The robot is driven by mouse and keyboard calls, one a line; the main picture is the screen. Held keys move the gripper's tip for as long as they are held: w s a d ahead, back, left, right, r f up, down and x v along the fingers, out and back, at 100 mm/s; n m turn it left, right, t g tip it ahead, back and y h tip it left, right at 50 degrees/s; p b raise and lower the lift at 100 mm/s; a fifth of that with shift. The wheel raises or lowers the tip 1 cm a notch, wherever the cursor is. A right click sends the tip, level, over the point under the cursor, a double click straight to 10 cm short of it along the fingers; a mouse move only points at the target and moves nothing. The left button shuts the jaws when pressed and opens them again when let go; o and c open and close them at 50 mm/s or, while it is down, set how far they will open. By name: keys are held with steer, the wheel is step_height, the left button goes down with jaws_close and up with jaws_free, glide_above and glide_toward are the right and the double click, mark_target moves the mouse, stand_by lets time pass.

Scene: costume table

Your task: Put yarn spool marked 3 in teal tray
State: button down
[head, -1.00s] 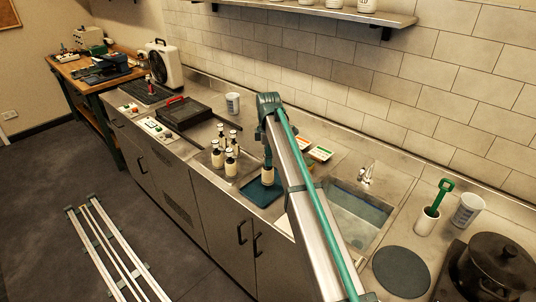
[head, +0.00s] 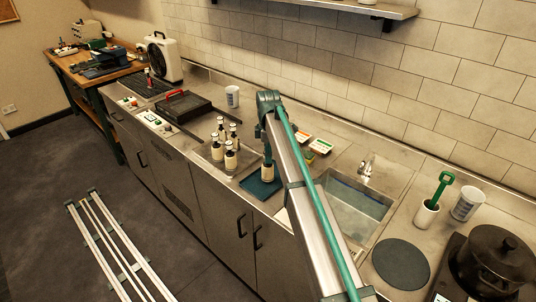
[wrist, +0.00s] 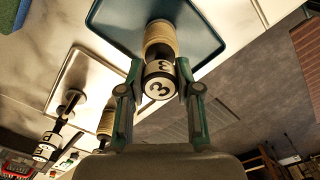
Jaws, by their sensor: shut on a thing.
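The yarn spool marked 3 (wrist: 158,88) has a black-and-cream end with the number and a cream wound body. My gripper (wrist: 158,68) is shut on it, one finger on each side near the marked end. In the head view the spool (head: 267,173) is upright over the teal tray (head: 254,188), below my gripper (head: 267,158). In the wrist view the tray (wrist: 205,38) lies behind the spool's far end. I cannot tell for sure whether the spool's base touches the tray floor.
Several similar spools (head: 231,160) stand on a metal tray left of the teal tray. A sink (head: 352,208) is to the right. Small boxes (head: 320,146) lie behind. A black case (head: 190,108) and a white cup (head: 232,96) are farther back.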

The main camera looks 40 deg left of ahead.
steer(key=shift+f, duration=0.35)
stand_by(0.4)
steer(key=c, duration=0.7)
jaws_free()
steer(key=o, duration=0.4)
steer(key=shift+r+p, duration=1.45)
steer(key=shift+r, duration=2.05)
